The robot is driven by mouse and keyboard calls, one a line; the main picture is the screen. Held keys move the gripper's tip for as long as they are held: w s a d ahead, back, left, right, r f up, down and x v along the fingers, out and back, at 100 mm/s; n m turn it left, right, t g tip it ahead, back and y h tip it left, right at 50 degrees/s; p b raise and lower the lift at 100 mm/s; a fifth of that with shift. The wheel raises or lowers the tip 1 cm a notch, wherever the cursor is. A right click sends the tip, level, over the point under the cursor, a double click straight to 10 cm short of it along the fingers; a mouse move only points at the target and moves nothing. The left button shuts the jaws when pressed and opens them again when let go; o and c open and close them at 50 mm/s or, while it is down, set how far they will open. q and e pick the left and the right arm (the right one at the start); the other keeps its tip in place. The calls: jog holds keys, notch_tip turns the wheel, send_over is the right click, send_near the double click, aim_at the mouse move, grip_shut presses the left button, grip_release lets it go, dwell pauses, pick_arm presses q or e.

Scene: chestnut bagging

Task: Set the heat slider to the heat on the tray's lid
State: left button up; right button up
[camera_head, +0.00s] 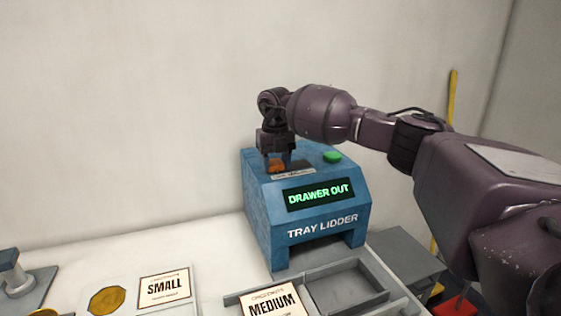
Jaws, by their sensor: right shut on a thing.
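The heat slider's orange knob (276,165) is on top of the blue tray lidder (262,205), at its left side. My right gripper (277,160) reaches down from above and is shut on the knob. A pale label strip (294,174) lies in front of the knob, but its marks are too small to read. The lidder's display (318,194) reads "DRAWER OUT". A lid card marked "MEDIUM" (272,304) is at the bottom edge, partly cut off; no heat mark on it is legible. My left gripper is not in view.
A green button (332,157) is on the lidder's top, right of the knob. The grey drawer (345,288) extends in front of the lidder. A card marked "SMALL" (165,288) and a gold disc (107,300) lie at the lower left. A yellow pole (450,100) stands behind my right arm.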

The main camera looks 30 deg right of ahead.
aim_at(274, 164)
jog(key=o, duration=0.9)
jog(key=shift+a, duration=0.2)
jog(key=o, duration=0.4)
jog(key=shift+a, duration=0.1)
jog(key=shift+r, duration=0.3)
notch_tip(274, 164, up, 10)
jog(key=shift+r, duration=0.15)
